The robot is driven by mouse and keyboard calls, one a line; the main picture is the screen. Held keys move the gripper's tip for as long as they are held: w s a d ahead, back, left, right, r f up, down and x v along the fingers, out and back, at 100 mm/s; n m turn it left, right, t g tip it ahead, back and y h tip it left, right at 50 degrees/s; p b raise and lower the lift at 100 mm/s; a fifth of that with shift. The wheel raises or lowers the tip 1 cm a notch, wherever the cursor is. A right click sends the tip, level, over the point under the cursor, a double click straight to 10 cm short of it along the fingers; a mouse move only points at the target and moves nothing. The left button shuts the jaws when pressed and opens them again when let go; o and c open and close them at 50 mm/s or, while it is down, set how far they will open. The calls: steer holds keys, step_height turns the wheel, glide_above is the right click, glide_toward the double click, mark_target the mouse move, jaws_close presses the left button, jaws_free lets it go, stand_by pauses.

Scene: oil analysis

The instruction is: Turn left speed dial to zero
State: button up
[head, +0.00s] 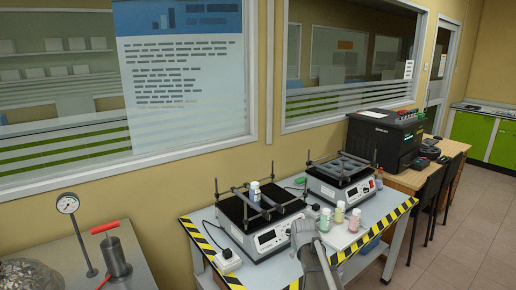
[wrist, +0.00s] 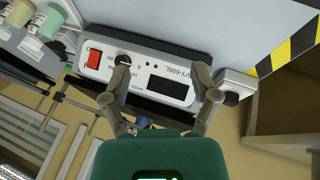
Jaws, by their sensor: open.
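The left shaker (head: 262,236) stands on the striped-edge table, with its front panel facing me. In the wrist view its white panel (wrist: 185,68) appears upside down, with a red switch (wrist: 92,59), a dark display (wrist: 168,87) and the black speed dial (wrist: 123,60). My gripper (wrist: 163,84) is open, its fingers spread across the panel. The left fingertip in the picture is close beside the dial and overlaps its edge; I cannot tell whether they touch. The dial's exact setting is too small to read. In the head view my grey arm is in front of the table.
A second shaker (head: 343,182) stands to the right, with small bottles (head: 339,212) between the two. A white socket box (head: 228,260) sits left of the left shaker. A gauge (head: 68,204) and metal cylinder (head: 117,262) are on the left bench.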

steer(key=s+d+f+m+g+b, duration=0.1)
steer(key=s+f+m+g+b, duration=0.4)
steer(key=s, duration=0.7)
steer(key=s+d+f+m+g+b, duration=0.1)
steer(key=s+f+m+b, duration=0.4)
steer(key=s, duration=0.8)
step_height(320, 180, up, 12)
steer(key=n+p, duration=0.1)
steer(key=p, duration=1.3)
steer(key=shift+w+p, duration=0.25)
steer(key=shift+p, duration=0.1)
steer(key=shift+f, duration=0.1)
